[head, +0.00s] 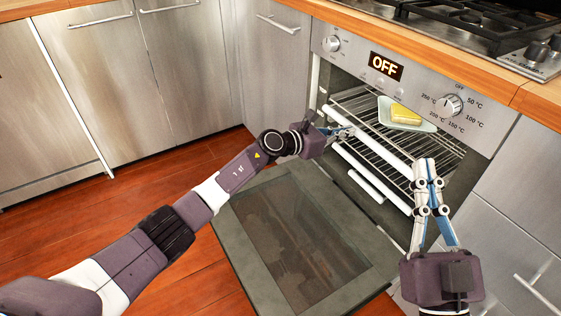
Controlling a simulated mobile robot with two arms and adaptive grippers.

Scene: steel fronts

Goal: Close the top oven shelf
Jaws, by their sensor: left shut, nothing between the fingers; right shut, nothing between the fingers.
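The oven (465,108) stands with its door (240,213) dropped fully open. The top wire shelf (368,104) is inside the cavity, with a white front bar (372,138) near the oven mouth. A pale dish (427,126) with a yellow block (405,114) sits on the shelf's right part. My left gripper (350,131) is shut and empty at the left end of the front bar; whether it touches cannot be told. My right gripper (427,163) is shut and empty, fingers pointing up at the right end of the bar. A second white bar (366,186) lies lower.
The open door fills the floor space below the shelf. Steel cabinets (100,80) stand to the left and drawers (525,220) to the right. A wooden counter (415,47) with a gas hob (470,22) is above.

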